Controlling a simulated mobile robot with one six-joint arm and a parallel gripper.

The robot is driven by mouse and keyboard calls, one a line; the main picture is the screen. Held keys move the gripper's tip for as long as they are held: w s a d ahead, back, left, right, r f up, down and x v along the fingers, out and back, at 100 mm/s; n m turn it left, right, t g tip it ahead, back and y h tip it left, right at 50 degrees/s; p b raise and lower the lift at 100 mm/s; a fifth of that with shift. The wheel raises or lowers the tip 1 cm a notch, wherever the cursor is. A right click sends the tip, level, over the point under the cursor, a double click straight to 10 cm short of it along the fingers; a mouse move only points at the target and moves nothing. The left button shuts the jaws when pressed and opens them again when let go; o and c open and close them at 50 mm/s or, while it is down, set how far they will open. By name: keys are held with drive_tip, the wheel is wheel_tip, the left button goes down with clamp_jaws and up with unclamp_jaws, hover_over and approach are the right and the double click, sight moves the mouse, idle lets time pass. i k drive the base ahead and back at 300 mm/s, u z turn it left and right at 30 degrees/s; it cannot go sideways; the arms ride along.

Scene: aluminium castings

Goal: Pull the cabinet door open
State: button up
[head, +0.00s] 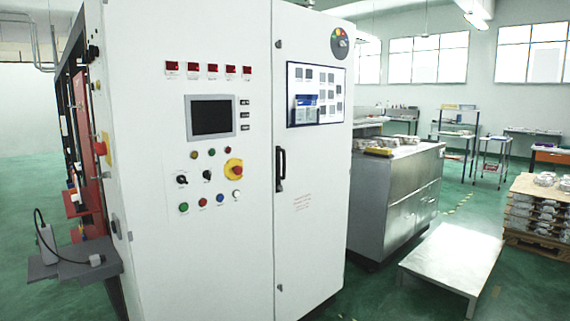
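A tall white control cabinet (225,265) fills the left and middle of the head view. Its right-hand door (312,240) looks shut, with a narrow seam between it and the left panel. A black vertical handle (280,169) sits near the door's left edge at mid height. The left panel carries a dark screen (211,117), several coloured buttons and a red-and-yellow emergency stop (233,169). My gripper is not in view.
A low light-grey platform (452,262) stands on the green floor right of the cabinet. Behind it is a grey metal cabinet (395,205) with castings on top. A pallet of stacked castings (540,210) is at far right. A grey shelf (75,262) juts out at left.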

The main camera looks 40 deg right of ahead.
sight(312, 162)
drive_tip(key=i, duration=0.9)
drive_tip(key=u, duration=0.05)
